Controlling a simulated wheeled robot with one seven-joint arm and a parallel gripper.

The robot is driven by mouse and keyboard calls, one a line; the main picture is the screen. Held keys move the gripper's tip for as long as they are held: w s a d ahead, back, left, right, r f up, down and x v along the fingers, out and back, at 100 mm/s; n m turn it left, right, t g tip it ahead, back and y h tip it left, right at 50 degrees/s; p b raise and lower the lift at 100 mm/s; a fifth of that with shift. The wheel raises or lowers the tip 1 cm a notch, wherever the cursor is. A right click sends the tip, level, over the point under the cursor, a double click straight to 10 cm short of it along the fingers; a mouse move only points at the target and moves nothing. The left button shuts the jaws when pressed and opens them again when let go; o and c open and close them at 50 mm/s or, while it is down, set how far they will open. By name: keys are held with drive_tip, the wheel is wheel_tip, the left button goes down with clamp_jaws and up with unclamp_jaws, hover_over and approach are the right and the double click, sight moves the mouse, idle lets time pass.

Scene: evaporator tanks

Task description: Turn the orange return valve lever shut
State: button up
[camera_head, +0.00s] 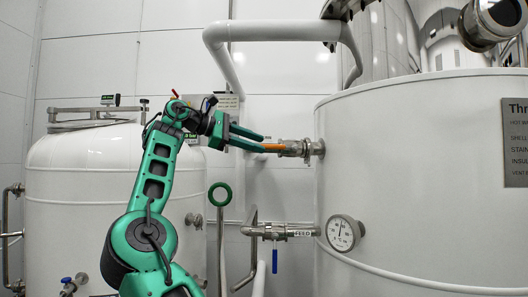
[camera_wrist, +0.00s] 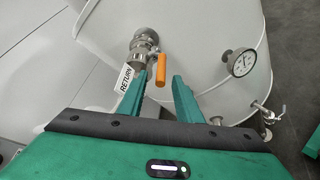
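The return valve (camera_head: 296,148) is a metal fitting on the side of the large white tank at the right. Its orange lever (camera_head: 273,147) points left toward my gripper in the head view. In the wrist view the orange lever (camera_wrist: 161,68) hangs down from the valve (camera_wrist: 145,42), beside a white RETURN tag (camera_wrist: 125,83). My gripper (camera_wrist: 161,76) is open. The lever's free end appears in the gap between the two green fingertips, a little nearer the left finger. Contact is not clear. The gripper also shows in the head view (camera_head: 263,143).
A feed valve (camera_head: 272,231) with a blue lever (camera_head: 275,261) sits below. A round gauge (camera_head: 343,233) projects from the right tank (camera_head: 420,180). Another white tank (camera_head: 80,180) is at the left.

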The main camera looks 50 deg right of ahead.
sight(270, 147)
drive_tip(key=x, duration=0.5)
drive_tip(key=shift+s+d+f, duration=0.1)
drive_tip(key=shift+s+d, duration=0.1)
drive_tip(key=shift+d, duration=0.1)
clamp_jaws()
